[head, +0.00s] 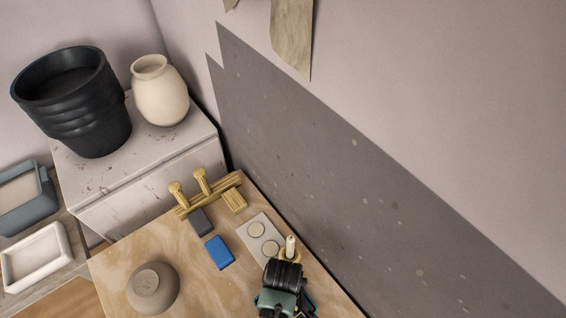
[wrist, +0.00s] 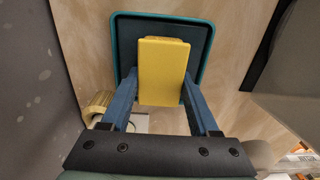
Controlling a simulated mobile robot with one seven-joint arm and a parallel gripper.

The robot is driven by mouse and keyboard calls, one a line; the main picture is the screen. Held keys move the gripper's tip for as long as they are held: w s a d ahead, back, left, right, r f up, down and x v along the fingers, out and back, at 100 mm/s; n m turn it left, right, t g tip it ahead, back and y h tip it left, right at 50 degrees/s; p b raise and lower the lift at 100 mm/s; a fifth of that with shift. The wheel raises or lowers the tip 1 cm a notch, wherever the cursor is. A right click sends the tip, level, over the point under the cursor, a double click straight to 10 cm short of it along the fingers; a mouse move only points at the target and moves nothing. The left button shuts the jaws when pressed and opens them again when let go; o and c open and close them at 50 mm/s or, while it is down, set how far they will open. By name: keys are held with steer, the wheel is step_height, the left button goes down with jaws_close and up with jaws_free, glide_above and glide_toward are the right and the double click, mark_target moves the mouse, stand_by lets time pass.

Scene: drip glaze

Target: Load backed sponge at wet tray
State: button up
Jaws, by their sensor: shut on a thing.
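My gripper (wrist: 158,88) is shut on a yellow sponge (wrist: 163,70), with a blue finger on each side of it. The sponge is over a dark teal tray (wrist: 208,62) with a raised rim; I cannot tell whether it touches the tray floor. No separate backing shows on the sponge's visible face. In the head view my gripper (head: 281,290) is at the table's near right part and hides the sponge. Only bits of the teal tray's edge (head: 311,300) show around it.
On the wooden table (head: 190,255) are an upturned-looking bowl (head: 153,288), a blue block (head: 219,252), a grey block (head: 201,222), a pegged wooden rack (head: 207,194) and a grey plate with two discs (head: 252,229). A wall (head: 340,190) borders the right side.

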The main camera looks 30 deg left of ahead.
steer(key=shift+r+p, duration=3.45)
steer(key=shift+r, duration=0.05)
